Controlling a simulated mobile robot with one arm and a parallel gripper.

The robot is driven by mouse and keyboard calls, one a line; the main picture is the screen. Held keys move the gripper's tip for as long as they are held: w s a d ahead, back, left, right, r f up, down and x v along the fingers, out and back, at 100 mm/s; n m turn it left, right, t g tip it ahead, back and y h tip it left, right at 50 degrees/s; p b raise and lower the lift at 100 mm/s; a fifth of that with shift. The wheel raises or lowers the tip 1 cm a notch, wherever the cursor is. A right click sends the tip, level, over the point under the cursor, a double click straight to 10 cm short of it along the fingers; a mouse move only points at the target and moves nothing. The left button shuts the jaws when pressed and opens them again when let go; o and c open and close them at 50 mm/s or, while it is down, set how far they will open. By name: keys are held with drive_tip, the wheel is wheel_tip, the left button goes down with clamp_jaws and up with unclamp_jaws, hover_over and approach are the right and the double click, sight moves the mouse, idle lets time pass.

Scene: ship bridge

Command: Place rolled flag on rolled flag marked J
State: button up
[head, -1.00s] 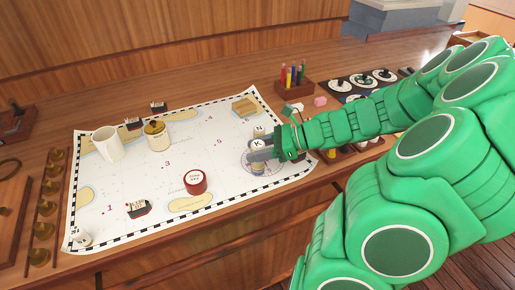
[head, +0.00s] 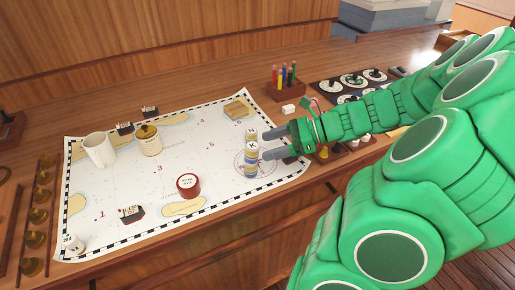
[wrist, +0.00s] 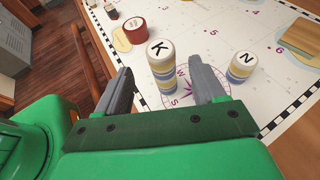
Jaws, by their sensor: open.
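A rolled flag marked K (head: 251,148) stands upright on the chart, with yellow, blue and white bands; it also shows in the wrist view (wrist: 160,52). It looks like a tall stack, one roll on another. A shorter rolled flag marked N (head: 251,134) stands behind it, and to its right in the wrist view (wrist: 241,66). I cannot see a letter J; the lower roll's top is covered. My gripper (head: 268,145) is open and empty, just right of the K stack. In the wrist view its fingertips (wrist: 161,78) lie either side of the stack's picture, apart from it.
A pen holder (head: 286,88) stands behind my arm.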

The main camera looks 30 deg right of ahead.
drive_tip(key=v, duration=0.5)
drive_tip(key=s+a+n+g+h, duration=0.2)
drive_tip(key=s+a+n+g, duration=0.2)
drive_tip(key=a+n, duration=0.3)
drive_tip(key=s+a+n+g+h, duration=0.2)
drive_tip(key=s+a+n+g, duration=0.15)
drive_tip(key=a, duration=0.65)
drive_tip(key=s+a+r+n+h, duration=0.1)
drive_tip(key=s+n+h, duration=0.7)
drive_tip(key=s+n, duration=0.5)
drive_tip(key=shift+a+r, duration=0.2)
drive_tip(key=shift+r, duration=0.15)
